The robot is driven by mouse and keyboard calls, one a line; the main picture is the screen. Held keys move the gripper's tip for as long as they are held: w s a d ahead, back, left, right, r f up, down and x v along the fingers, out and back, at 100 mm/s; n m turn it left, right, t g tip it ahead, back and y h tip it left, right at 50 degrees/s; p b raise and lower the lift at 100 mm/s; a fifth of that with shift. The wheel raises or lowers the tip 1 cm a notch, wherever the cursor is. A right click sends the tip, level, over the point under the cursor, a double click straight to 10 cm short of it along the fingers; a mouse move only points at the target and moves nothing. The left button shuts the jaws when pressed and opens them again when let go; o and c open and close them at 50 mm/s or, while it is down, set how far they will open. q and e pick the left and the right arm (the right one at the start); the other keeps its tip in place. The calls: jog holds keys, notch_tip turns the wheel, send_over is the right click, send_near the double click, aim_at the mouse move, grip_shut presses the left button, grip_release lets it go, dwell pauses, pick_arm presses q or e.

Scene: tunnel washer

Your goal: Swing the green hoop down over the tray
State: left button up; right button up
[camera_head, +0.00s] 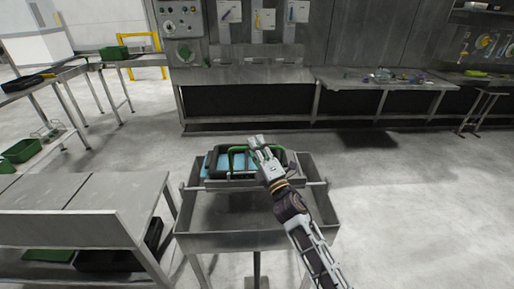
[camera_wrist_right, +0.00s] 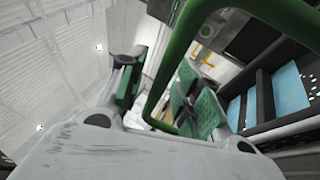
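The green hoop (camera_head: 237,149) stands raised over the dark tray (camera_head: 232,181), which rests on a grey metal stand. Blue material (camera_head: 209,164) shows at the tray's left side. My right gripper (camera_head: 259,146) is at the hoop's right side, above the tray. In the right wrist view, the hoop's green tube (camera_wrist_right: 164,75) runs between the two spread fingers of my right gripper (camera_wrist_right: 160,92), with gaps visible, so it looks open around the tube. Blue panels (camera_wrist_right: 290,90) inside the tray show at the right. My left gripper is not in view.
The stand's metal basin (camera_head: 230,241) surrounds the tray from below. A grey bench (camera_head: 75,192) with bins below stands close on the left. A control panel (camera_head: 183,30) and a long worktable (camera_head: 385,85) are at the back. Open floor lies to the right.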

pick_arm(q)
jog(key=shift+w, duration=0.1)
pick_arm(e)
grip_shut()
dwell(0.3)
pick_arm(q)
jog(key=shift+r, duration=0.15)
